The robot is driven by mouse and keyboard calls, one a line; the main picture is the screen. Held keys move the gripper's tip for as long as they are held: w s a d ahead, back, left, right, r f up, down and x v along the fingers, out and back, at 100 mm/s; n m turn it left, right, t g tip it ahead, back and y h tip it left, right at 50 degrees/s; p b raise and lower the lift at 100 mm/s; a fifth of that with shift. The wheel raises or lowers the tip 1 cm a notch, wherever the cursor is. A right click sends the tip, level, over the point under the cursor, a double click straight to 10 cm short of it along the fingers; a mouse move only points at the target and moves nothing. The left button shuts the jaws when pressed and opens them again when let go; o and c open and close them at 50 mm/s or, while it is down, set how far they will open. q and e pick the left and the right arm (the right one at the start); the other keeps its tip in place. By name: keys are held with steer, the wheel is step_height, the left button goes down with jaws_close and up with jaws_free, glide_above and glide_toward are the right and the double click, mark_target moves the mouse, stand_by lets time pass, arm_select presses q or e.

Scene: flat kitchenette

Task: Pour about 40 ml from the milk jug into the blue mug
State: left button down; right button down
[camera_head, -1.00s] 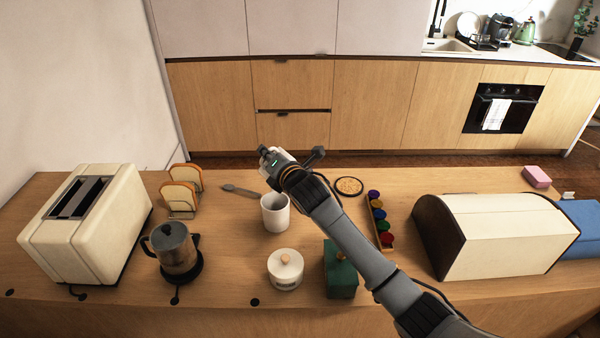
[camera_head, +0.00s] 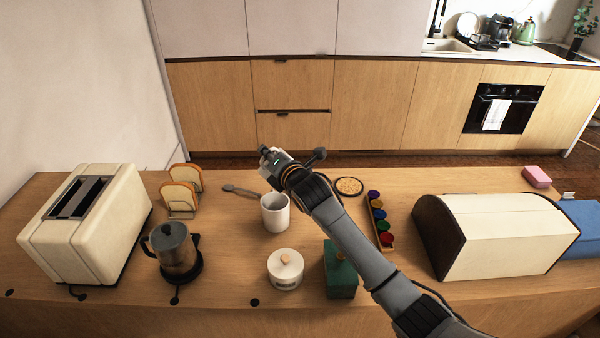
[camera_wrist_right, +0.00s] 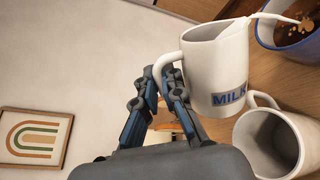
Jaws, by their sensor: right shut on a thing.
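My right gripper (camera_wrist_right: 160,95) is shut on the handle of the white milk jug (camera_wrist_right: 205,65), which bears the label MILK. The jug is tilted, and a white stream (camera_wrist_right: 285,18) runs from its lip to the blue mug (camera_wrist_right: 300,50) at the top right of the wrist view. The blue mug holds brown liquid with pale patches. In the head view my right gripper (camera_head: 270,160) hovers above and behind a white mug (camera_head: 275,213); the jug and blue mug are hidden there. My left gripper is not in view.
The white mug also stands close below the jug in the wrist view (camera_wrist_right: 265,140). A lidded white pot (camera_head: 285,270), green box (camera_head: 340,272), coffee pot (camera_head: 175,250), spoon (camera_head: 240,190) and capsule rack (camera_head: 380,220) stand around. A toaster (camera_head: 90,225) and bread bin (camera_head: 490,235) flank them.

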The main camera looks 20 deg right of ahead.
mark_target(261, 173)
steer(key=shift+d, duration=0.1)
stand_by(0.3)
steer(key=shift+a+r+n, duration=0.3)
steer(key=shift+s+a+r+n+p, duration=0.15)
steer(key=shift+a+n+p, duration=0.15)
steer(key=shift+n, duration=0.2)
steer(key=shift+a+n+t+h, duration=0.1)
steer(key=shift+n+t+h, duration=0.2)
steer(key=shift+n+t, duration=0.15)
steer(key=f+n+b, duration=0.1)
steer(key=a+f+n+b, duration=0.1)
steer(key=f+n, duration=0.1)
steer(key=shift+s+a+b, duration=0.1)
steer(key=shift+s+b, duration=0.1)
steer(key=shift+b, duration=0.1)
steer(key=shift+s+a+f+n+t+h, duration=0.15)
steer(key=shift+a+n+t+h, duration=0.2)
steer(key=shift+a+n, duration=0.3)
steer(key=shift+d, duration=0.1)
